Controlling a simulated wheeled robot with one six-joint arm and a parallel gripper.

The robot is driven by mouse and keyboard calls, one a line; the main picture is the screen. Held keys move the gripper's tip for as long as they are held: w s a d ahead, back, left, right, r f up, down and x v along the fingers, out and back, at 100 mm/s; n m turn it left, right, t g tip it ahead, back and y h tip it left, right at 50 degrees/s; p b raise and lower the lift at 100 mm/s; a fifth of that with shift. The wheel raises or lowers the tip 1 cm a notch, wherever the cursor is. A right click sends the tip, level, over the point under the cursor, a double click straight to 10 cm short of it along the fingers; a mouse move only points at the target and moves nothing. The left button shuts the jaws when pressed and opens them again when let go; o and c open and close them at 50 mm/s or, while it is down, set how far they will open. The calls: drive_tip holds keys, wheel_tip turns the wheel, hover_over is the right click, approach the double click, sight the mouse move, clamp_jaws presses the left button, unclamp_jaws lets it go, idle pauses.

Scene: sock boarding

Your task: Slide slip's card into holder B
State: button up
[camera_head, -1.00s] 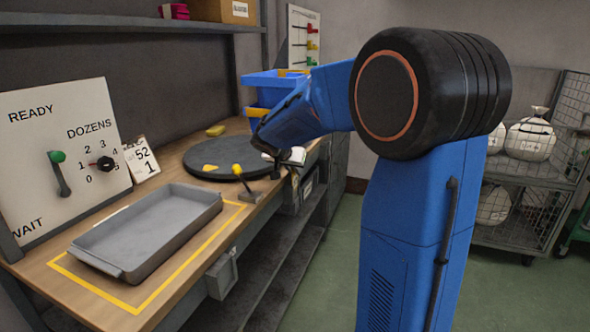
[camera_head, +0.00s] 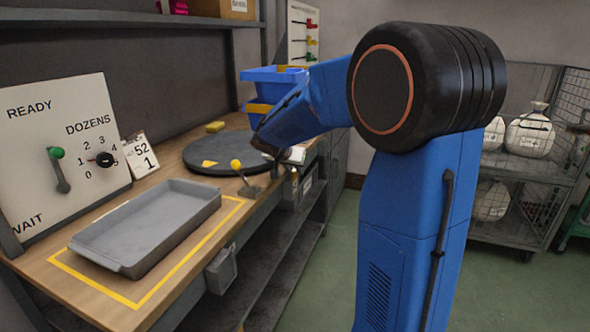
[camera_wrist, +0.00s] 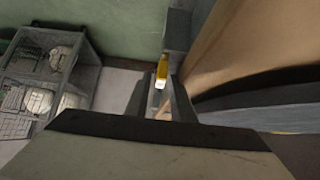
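A slip reading 52 and 1 (camera_head: 139,157) leans beside the dial board at the left. My gripper (camera_head: 289,163) is at the far front edge of the bench, partly hidden behind my arm.
A round dark turntable (camera_head: 225,150) and a yellow-knobbed lever (camera_head: 243,181) stand close left of my gripper. A grey tray (camera_head: 150,225) lies inside a yellow outline. Blue bins (camera_head: 272,82) stand behind. A wire cage with sacks (camera_head: 530,140) is at the right.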

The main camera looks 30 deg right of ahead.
drive_tip(key=shift+w+a, duration=0.1)
drive_tip(key=v, duration=1.7)
drive_tip(key=s+a+f+n+y, duration=0.2)
drive_tip(key=s+f, duration=0.3)
drive_tip(key=s, duration=0.5)
drive_tip(key=s+a+f+n+y, duration=0.2)
drive_tip(key=s+a+f+n, duration=0.2)
drive_tip(key=s, duration=0.7)
drive_tip(key=s+a+f+n+y, duration=0.3)
drive_tip(key=s+f, duration=0.4)
drive_tip(key=s, duration=0.4)
drive_tip(key=shift+s+n+g, duration=0.15)
drive_tip(key=shift+n+g, duration=0.25)
drive_tip(key=shift+n, duration=0.3)
